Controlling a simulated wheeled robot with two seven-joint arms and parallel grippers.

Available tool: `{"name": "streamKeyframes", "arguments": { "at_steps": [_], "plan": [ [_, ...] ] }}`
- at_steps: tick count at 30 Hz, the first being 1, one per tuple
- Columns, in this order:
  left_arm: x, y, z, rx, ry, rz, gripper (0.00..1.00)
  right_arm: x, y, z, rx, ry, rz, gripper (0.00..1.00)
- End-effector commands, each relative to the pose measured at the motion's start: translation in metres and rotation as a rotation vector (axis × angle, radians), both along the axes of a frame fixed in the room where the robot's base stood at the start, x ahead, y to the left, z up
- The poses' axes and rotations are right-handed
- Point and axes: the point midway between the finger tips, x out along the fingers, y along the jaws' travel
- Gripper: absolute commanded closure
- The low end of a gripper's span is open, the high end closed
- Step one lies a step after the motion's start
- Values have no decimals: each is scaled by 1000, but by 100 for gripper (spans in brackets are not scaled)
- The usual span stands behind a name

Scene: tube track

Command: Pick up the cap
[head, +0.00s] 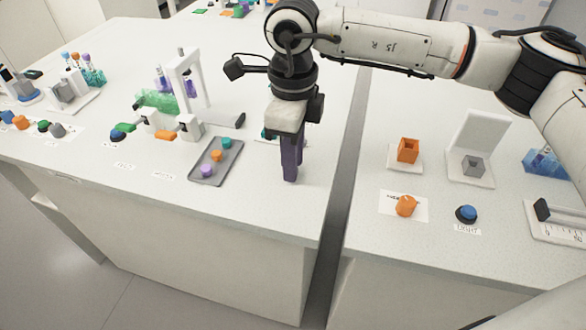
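A grey tray (232,160) on the left bench holds three small caps in a row. The purple cap (207,171) is nearest the front, the orange cap (216,156) is in the middle and the teal cap (226,143) is at the back. My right gripper (290,177) points down over the bench to the right of the tray, apart from the caps. Its dark purple fingers overlap in this view, so I cannot tell whether they are open or shut. No cap shows at the fingertips. My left gripper is not in view.
A white stand (186,85) and a green rack (158,101) stand behind the tray. A teal item behind my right gripper is mostly hidden. A dark gap (340,190) separates the benches. The right bench holds an orange block (408,150) and a blue button (466,214).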

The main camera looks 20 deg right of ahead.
Motion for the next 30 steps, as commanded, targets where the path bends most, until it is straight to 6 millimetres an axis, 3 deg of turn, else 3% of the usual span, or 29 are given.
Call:
{"name": "streamKeyframes", "arguments": {
  "at_steps": [1,4,17,30],
  "plan": [
    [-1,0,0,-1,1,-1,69,0,0,0,0,0,0,86],
    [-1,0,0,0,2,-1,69,0,0,0,0,0,0,100],
    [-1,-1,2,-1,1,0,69,0,0,3,0,0,0,100],
    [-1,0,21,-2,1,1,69,0,0,37,0,0,0,100]
  ]
}}
